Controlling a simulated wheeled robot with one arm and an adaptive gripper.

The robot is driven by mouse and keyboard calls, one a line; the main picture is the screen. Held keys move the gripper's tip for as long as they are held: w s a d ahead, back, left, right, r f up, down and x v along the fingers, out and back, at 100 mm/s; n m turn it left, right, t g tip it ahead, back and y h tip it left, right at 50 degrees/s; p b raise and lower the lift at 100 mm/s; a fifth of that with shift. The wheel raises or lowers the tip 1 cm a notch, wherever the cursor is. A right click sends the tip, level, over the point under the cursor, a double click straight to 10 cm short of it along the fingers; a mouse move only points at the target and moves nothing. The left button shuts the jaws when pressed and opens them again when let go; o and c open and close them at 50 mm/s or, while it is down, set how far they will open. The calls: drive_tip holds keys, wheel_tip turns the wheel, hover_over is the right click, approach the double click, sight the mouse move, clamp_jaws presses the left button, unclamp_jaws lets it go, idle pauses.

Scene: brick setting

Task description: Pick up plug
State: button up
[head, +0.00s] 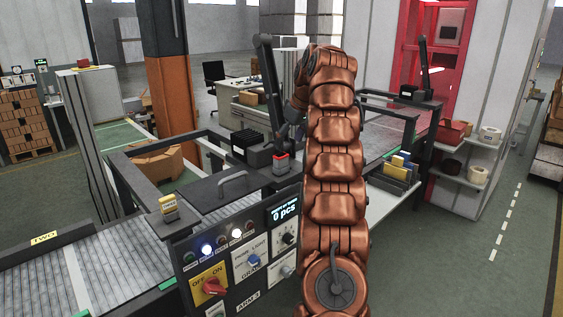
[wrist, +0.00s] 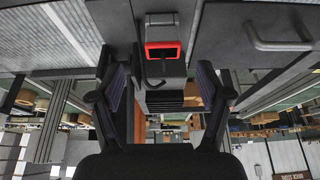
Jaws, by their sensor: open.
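A small dark grey block with a red band (head: 281,160) stands on the dark top of the conveyor machine; it looks like the plug, though I cannot be certain. It also shows as a red-rimmed block (wrist: 163,55) at the top middle of the wrist view, lined up with the gap between the fingers. My gripper (wrist: 160,85) is open and empty, its dark fingers spread to either side of that line. In the head view my copper arm hides much of the gripper (head: 284,135), which is close to the block; I see no contact.
The machine's control panel (head: 245,256) faces forward, left of my arm. A grey handle (head: 232,180) and a yellow-labelled block (head: 169,207) are on the machine top. A black upright post (head: 270,85) rises behind the red-banded block. Open floor (head: 470,275) lies to the right.

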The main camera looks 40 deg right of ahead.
sight(281, 155)
drive_tip(key=shift+x, duration=1.2)
drive_tip(key=shift+a+p+x, duration=0.2)
drive_tip(key=shift+p+x, duration=0.7)
drive_tip(key=shift+x, duration=0.65)
drive_tip(key=shift+p+x, duration=0.3)
drive_tip(key=shift+x, duration=0.75)
drive_tip(key=shift+w, duration=0.1)
drive_tip(key=shift+c, duration=0.3)
drive_tip(key=c, duration=1.3)
drive_tip(key=shift+r, duration=0.15)
drive_tip(key=shift+r+b, duration=0.7)
drive_tip(key=shift+r, duration=0.95)
